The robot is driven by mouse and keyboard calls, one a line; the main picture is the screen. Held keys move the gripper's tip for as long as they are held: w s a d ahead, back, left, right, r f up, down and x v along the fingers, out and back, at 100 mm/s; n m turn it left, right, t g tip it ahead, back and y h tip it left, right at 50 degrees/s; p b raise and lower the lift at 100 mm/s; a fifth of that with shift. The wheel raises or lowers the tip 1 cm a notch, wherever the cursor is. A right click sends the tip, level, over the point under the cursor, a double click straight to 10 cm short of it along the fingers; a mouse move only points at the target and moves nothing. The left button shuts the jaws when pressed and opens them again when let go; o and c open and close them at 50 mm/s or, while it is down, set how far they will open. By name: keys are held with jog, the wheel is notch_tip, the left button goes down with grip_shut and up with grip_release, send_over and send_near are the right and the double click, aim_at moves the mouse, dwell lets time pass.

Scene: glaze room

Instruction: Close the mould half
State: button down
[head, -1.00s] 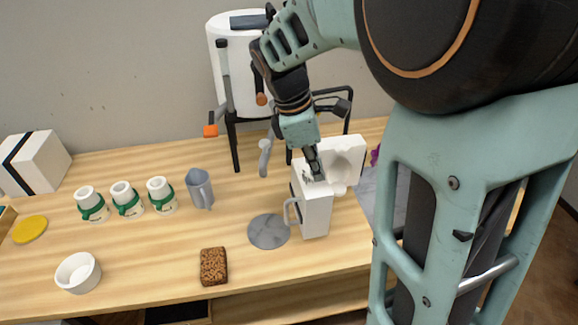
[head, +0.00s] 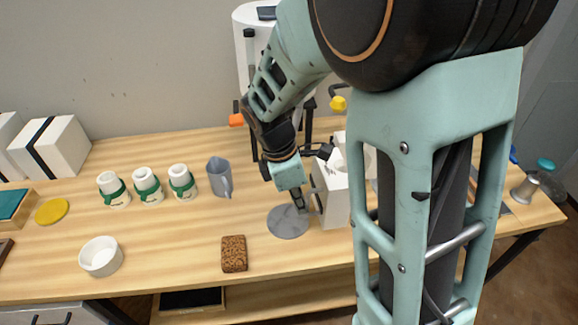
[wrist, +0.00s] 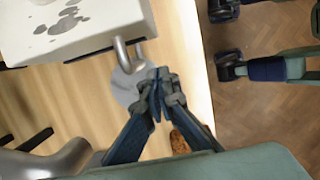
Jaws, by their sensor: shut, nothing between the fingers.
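The white mould (head: 336,208) stands on the wooden table, a blocky piece with a grey handle on its left side. Behind it a second white piece (head: 340,146) shows, partly hidden by my arm, so its exact angle is unclear. In the wrist view the block (wrist: 105,14) fills the top left, with grey patches on its face, and the handle (wrist: 122,55) sticks out toward my fingers. My gripper (head: 303,206) is shut and empty, low at the mould's left side by the handle; it also shows in the wrist view (wrist: 157,78). Whether it touches the handle is unclear.
A grey disc (head: 287,222) lies just left of the mould, and a brown sponge-like block (head: 234,254) sits front left. A grey jug (head: 219,178) and several white cups with green bands stand farther left. A white cylinder on dark legs (head: 250,45) stands behind.

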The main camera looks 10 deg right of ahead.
aim_at(322, 190)
jog(key=d, duration=0.4)
jog(key=shift+w, duration=0.1)
jog(key=shift+d+r+p, duration=0.1)
jog(key=shift+p, duration=0.2)
